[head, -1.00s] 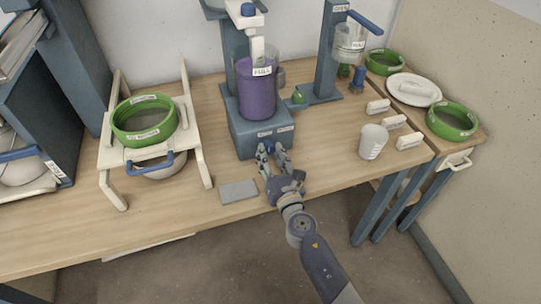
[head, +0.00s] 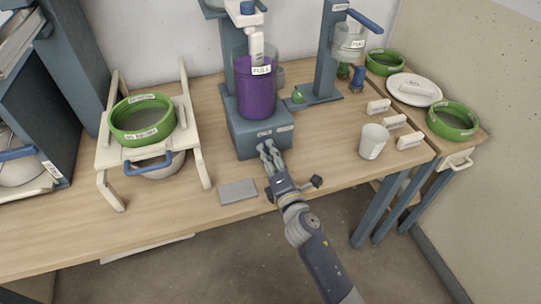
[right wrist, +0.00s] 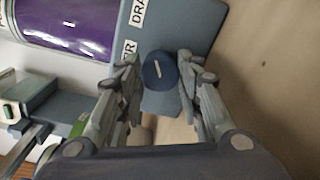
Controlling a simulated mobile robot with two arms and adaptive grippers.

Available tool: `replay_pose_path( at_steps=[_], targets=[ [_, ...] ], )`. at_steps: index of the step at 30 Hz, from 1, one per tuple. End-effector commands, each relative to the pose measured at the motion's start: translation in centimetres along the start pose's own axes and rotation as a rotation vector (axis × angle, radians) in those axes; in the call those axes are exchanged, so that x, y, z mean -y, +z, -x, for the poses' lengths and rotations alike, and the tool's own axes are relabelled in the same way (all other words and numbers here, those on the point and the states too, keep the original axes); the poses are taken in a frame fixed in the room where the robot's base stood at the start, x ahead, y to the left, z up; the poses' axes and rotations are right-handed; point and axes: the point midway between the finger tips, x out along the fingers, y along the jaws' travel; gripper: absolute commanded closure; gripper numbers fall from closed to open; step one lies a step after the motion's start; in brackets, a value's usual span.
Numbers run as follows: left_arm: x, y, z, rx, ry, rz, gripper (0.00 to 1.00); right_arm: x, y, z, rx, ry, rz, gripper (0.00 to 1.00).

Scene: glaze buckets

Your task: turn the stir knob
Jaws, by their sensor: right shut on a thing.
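The stir knob (right wrist: 158,71) is a round dark blue knob with a white mark, on the front of a blue-grey mixer base (head: 240,135). My right gripper (head: 266,148) reaches the base's front from below; in the right wrist view (right wrist: 160,80) its fingers lie on both sides of the knob and are shut on it. In the head view the fingers hide the knob. A clear vessel with purple liquid (head: 256,98), labelled FULL, stands on the base. Labels beside the knob are partly cut off in the wrist view. My left gripper is not in view.
A grey slab (head: 238,191) lies left of my right wrist. A white cup (head: 373,142) and several pale labelled blocks stand to the right. A white stand (head: 107,157) holds a green-rimmed sieve (head: 142,121) at the left. The table front is mostly clear.

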Motion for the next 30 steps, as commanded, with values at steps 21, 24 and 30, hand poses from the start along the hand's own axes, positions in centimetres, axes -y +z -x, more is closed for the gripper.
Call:
replay_pose_path(
  at_steps=[21, 24, 30],
  targets=[
    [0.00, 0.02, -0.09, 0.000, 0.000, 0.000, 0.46, 0.06, 0.08, 0.00, -0.004, 0.000, -0.222, 0.91],
    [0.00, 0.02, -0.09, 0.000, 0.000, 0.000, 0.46, 0.06, 0.08, 0.00, -0.004, -0.001, -0.222, 0.91],
    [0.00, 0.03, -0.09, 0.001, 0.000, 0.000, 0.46, 0.07, 0.08, -0.01, -0.004, -0.001, -0.221, 0.60]
  ],
)
